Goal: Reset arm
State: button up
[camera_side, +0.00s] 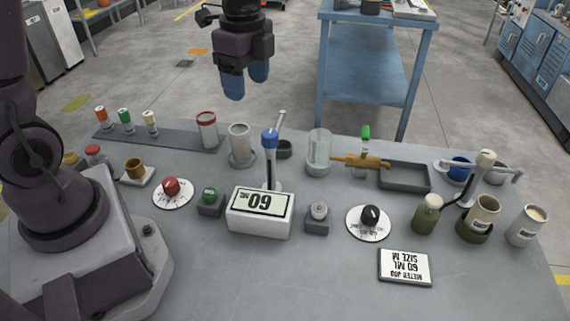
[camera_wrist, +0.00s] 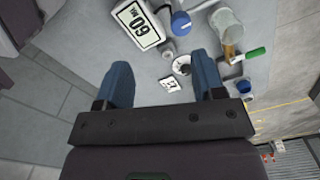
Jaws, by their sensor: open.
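My gripper (camera_side: 247,84) hangs high above the back of the grey bench (camera_side: 330,275), in front of the blue trolley in the side view. Its two blue fingers are apart, with nothing between them. In the wrist view my gripper (camera_wrist: 160,85) also shows open and empty, with bench items beyond the fingertips. The display box (camera_side: 260,212) reading 60 ML stands at the bench's middle and also shows in the wrist view (camera_wrist: 140,25). A card (camera_side: 404,266) reading METER J09, 60 ML, SIZE M lies at the front right.
A blue-topped dispenser (camera_side: 270,140) rises behind the display box. A clear cylinder (camera_side: 319,150), a brown wooden piece (camera_side: 362,160), a grey tray (camera_side: 404,177), knobs and several cups crowd the bench. The blue trolley (camera_side: 365,75) stands behind. The space around my gripper is clear.

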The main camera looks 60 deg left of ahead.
jog(key=s+d+r+n+t, duration=0.2)
jog(key=s+r+n+t, duration=0.3)
jog(key=s+r+n, duration=0.3)
jog(key=shift+s+d+r+n+t, duration=0.3)
jog(key=shift+s+r+n, duration=0.1)
jog(key=shift+s+n, duration=2.3)
jog(key=shift+s+m, duration=0.3)
